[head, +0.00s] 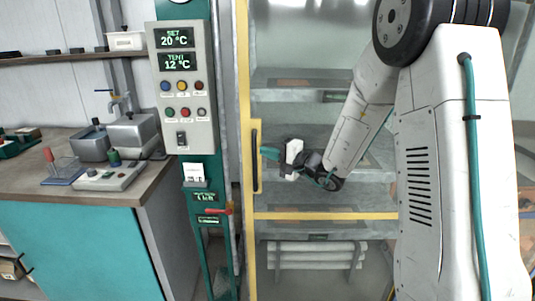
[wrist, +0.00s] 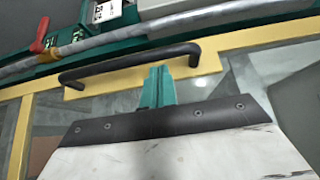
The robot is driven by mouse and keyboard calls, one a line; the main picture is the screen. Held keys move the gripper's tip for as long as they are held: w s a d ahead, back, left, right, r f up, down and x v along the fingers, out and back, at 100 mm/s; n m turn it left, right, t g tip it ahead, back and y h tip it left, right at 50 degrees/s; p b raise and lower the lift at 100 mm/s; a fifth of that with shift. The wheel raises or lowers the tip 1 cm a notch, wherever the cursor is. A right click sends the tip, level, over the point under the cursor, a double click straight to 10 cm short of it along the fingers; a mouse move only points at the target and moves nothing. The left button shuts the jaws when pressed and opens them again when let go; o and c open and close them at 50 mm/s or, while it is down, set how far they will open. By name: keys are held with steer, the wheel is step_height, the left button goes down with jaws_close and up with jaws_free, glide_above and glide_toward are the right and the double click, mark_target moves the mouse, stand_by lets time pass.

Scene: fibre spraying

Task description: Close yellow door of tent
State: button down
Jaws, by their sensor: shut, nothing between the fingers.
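The yellow-framed tent door (head: 249,100) stands in the middle of the head view, with clear panels through which shelves show. Its black bar handle (head: 255,160) is upright on the yellow frame's left side. My gripper (head: 268,153) is just right of the handle, its teal fingers pointing at it. In the wrist view the handle (wrist: 130,62) runs across just beyond the shut teal fingertips (wrist: 157,75), and the yellow frame (wrist: 225,45) lies behind it. The fingers hold nothing. I cannot tell whether they touch the handle or door.
A control panel (head: 183,85) on a teal post stands left of the door, with a red lever (head: 220,211) below it. A workbench (head: 85,190) with equipment fills the left. A grey pipe (wrist: 120,40) runs beside the frame in the wrist view.

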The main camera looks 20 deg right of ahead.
steer(key=w+d+v, duration=0.1)
steer(key=d+v, duration=0.1)
steer(key=v, duration=1)
steer(key=s+a+f+n+g, duration=0.1)
steer(key=s+a+n+g, duration=0.1)
steer(key=s+a+g, duration=0.6)
steer(key=s+a+f+n+g, duration=0.15)
steer(key=s+a+g, duration=0.35)
steer(key=s, duration=0.5)
steer(key=s+d+r+n+h, duration=0.1)
steer(key=s+r+n+h, duration=0.2)
steer(key=s+h, duration=0.2)
steer(key=s+d+r+n+h, duration=0.2)
steer(key=s+r+n+h, duration=0.2)
steer(key=s, duration=0.5)
steer(key=shift+s+r+g+h, duration=0.2)
steer(key=shift+g+h, duration=0.1)
steer(key=shift+h, duration=0.2)
steer(key=shift+n, duration=0.25)
